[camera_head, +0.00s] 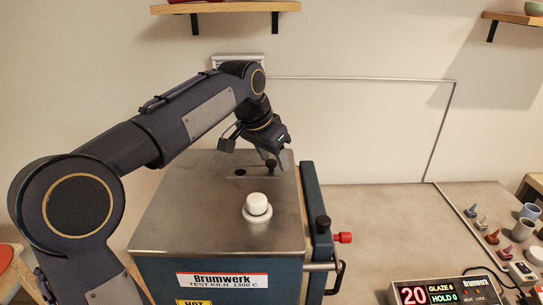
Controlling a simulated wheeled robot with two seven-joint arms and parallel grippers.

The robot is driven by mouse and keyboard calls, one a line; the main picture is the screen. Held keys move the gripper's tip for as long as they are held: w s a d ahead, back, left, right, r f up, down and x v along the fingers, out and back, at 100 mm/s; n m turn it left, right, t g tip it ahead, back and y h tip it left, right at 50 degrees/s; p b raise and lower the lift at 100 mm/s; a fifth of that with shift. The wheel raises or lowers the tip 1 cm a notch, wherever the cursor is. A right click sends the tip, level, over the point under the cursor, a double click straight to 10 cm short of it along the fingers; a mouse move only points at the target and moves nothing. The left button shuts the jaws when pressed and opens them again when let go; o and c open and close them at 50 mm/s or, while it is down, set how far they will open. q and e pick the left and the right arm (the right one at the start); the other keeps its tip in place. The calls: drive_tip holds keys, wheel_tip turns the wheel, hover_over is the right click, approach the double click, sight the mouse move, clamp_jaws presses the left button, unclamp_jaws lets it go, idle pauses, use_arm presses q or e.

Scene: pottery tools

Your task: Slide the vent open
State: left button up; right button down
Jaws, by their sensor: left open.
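The kiln (180,215) is a blue box with a grey metal top. On the top, towards the back, a small black knob (271,164) stands up beside a dark hole (240,172); these look like the vent slide and its opening. My left gripper (276,158) is open and reaches down over the back of the top, its fingers right by the black knob. I cannot tell whether they touch it. The gripper partly hides the area behind the knob. My right gripper is not in view.
A white plug (257,206) stands on the kiln top in front of the knob. A black knob and red knob (343,238) stick out at the right side. The bench's middle is clear.

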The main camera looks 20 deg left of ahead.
use_arm(q)
drive_tip(key=shift+a, duration=0.25)
drive_tip(key=v, duration=0.7)
drive_tip(key=shift+s+r, duration=0.2)
drive_tip(key=shift+r, duration=0.15)
drive_tip(key=shift+a, duration=0.1)
